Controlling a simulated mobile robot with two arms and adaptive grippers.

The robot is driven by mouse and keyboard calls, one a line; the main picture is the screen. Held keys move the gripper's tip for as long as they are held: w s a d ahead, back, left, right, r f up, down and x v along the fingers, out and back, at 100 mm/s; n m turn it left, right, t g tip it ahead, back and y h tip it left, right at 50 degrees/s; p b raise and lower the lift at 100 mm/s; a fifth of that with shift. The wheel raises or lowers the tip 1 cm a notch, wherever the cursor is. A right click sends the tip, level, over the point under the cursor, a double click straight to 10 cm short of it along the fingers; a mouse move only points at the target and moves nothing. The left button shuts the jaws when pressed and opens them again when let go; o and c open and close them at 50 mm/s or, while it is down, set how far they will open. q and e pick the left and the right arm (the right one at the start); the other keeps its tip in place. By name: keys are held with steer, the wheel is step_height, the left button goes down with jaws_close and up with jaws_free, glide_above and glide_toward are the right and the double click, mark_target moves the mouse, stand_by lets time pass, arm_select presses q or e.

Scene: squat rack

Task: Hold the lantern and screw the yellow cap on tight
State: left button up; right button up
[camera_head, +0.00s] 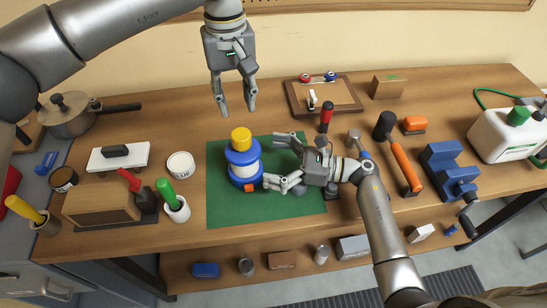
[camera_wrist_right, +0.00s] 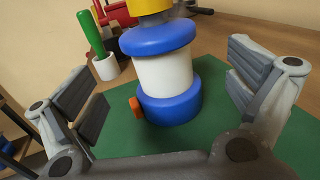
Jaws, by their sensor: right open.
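The lantern (camera_head: 245,168) stands upright on a green mat (camera_head: 222,205), with a blue base, white middle and blue top. The yellow cap (camera_head: 241,139) sits on top of it; I cannot tell how tight it is. In the right wrist view the lantern (camera_wrist_right: 165,75) stands between my open fingers, apart from both, and the yellow cap (camera_wrist_right: 140,10) is cut by the top edge. My right gripper (camera_head: 268,161) is open at the lantern's right side. My left gripper (camera_head: 236,108) is open and empty, pointing down above and behind the lantern.
A white tub (camera_head: 180,165) and a green-handled brush (camera_head: 172,203) in a cup stand left of the mat. A screwdriver (camera_head: 326,118), a mallet (camera_head: 399,150) and a blue vise (camera_head: 450,170) are to the right. A wooden tray (camera_head: 345,98) lies behind.

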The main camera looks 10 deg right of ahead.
mark_target(244, 155)
steer(key=x, duration=0.7)
steer(key=shift+a, duration=0.1)
steer(key=c, duration=1.5)
steer(key=shift+c, duration=0.2)
stand_by(0.5)
